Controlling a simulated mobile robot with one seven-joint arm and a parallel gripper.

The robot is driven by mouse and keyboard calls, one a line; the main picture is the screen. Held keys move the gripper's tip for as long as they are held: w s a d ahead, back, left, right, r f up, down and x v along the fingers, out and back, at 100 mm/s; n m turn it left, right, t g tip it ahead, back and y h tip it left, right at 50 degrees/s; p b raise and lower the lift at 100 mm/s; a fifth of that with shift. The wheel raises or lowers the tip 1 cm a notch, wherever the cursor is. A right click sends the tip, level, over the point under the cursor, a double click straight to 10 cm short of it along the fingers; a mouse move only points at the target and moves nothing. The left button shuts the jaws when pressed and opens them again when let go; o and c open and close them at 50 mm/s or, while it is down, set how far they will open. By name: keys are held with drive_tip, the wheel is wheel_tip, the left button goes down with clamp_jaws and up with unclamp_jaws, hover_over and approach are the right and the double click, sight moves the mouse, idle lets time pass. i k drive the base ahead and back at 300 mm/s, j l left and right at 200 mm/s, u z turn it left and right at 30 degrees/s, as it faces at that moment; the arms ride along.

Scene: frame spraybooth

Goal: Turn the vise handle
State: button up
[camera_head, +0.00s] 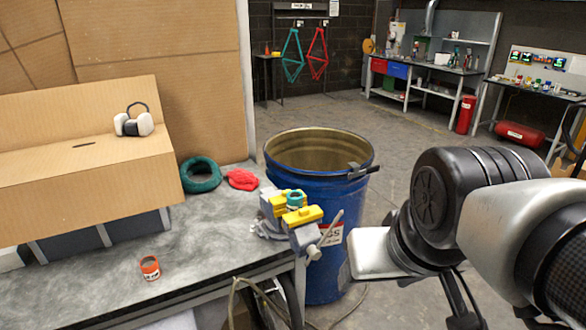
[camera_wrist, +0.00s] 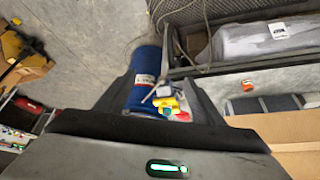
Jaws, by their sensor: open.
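The vise (camera_head: 290,212), grey with yellow jaws, sits at the near right corner of the grey bench. Its handle (camera_head: 331,228), a thin grey bar, sticks out at a slant on the vise's right side, in front of the blue drum. My gripper is open and empty, apart from the handle. In the head view my arm comes in from the right; my fingers cannot be made out there.
An open blue drum (camera_head: 318,150) stands close behind the handle. The bench (camera_head: 200,250) holds an orange can (camera_head: 150,268), a teal roll (camera_head: 201,175), a red cloth (camera_head: 242,179) and a large cardboard box (camera_head: 85,180). The floor behind the drum is clear.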

sight(314, 251)
drive_tip(key=i+l+u, duration=0.3)
drive_tip(key=i+l, duration=0.65)
drive_tip(key=l, duration=0.2)
